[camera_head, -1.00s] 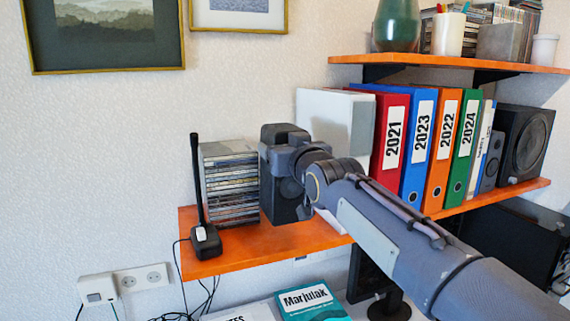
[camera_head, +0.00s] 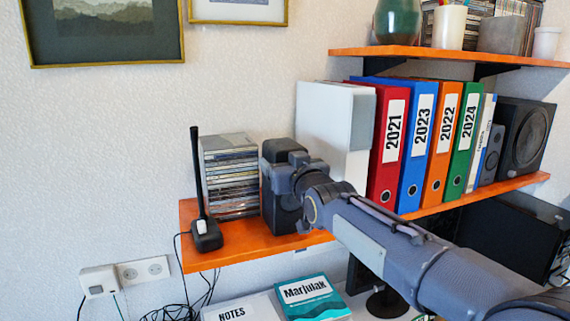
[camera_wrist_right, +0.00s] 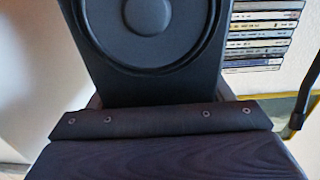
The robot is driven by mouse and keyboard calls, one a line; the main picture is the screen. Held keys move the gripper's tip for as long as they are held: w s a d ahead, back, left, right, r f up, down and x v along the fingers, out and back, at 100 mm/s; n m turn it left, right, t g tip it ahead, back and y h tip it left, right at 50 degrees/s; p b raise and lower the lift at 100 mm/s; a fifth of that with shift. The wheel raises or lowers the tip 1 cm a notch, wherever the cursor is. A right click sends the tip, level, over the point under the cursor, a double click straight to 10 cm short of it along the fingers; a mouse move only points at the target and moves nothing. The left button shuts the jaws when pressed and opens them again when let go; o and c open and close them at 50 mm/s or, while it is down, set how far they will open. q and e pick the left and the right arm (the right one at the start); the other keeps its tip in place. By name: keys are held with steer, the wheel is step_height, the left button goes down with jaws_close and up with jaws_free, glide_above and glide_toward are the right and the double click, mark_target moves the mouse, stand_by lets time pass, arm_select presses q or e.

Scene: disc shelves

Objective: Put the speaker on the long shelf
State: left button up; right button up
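The black speaker (camera_head: 285,215) is upright at the left part of the long orange shelf (camera_head: 232,250), between the CD stack and the white binder. Its base appears to touch the shelf, though contact is not clear. In the right wrist view the speaker (camera_wrist_right: 150,70) fills the middle, its round cone facing the camera. My right gripper (camera_head: 287,175) comes from the right and is shut on the speaker from the front. Its fingertips are mostly hidden; narrow grey finger edges show at the speaker's sides in the wrist view. My left gripper is not in view.
The CD stack (camera_head: 229,180) and a black antenna device (camera_head: 206,236) stand left of the speaker. A white binder (camera_head: 322,130) is close on its right, then coloured folders (camera_head: 389,150) and a second speaker (camera_head: 522,135). An upper shelf (camera_head: 430,54) hangs above the folders.

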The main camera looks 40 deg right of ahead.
steer(key=o, duration=0.3)
steer(key=shift+r, duration=0.1)
steer(key=shift+r+p, duration=0.2)
steer(key=shift+p, duration=0.15)
steer(key=b+v, duration=0.4)
steer(key=v, duration=0.8)
steer(key=s+a+f+g+y, duration=0.3)
steer(key=s+a+f+g, duration=0.1)
steer(key=f, duration=0.7)
steer(key=s+a+f+n+g+y, duration=0.1)
steer(key=s+a+f+g+y, duration=0.2)
steer(key=s+a+f, duration=0.3)
steer(key=s+a+f+n+g+y, duration=0.1)
steer(key=s+a+f+g+y, duration=0.2)
steer(key=a+f, duration=0.4)
steer(key=shift+s+a+f+g, duration=0.1)
steer(key=shift+s+f+g, duration=0.2)
steer(key=shift+f, duration=1.15)
steer(key=shift+s+a+f+g, duration=0.1)
steer(key=shift+s+f+g, duration=0.2)
steer(key=shift+f, duration=1.1)
steer(key=shift+s+a+f+g, duration=0.1)
steer(key=shift+s+f+g, duration=0.2)
steer(key=shift+f, duration=1.15)
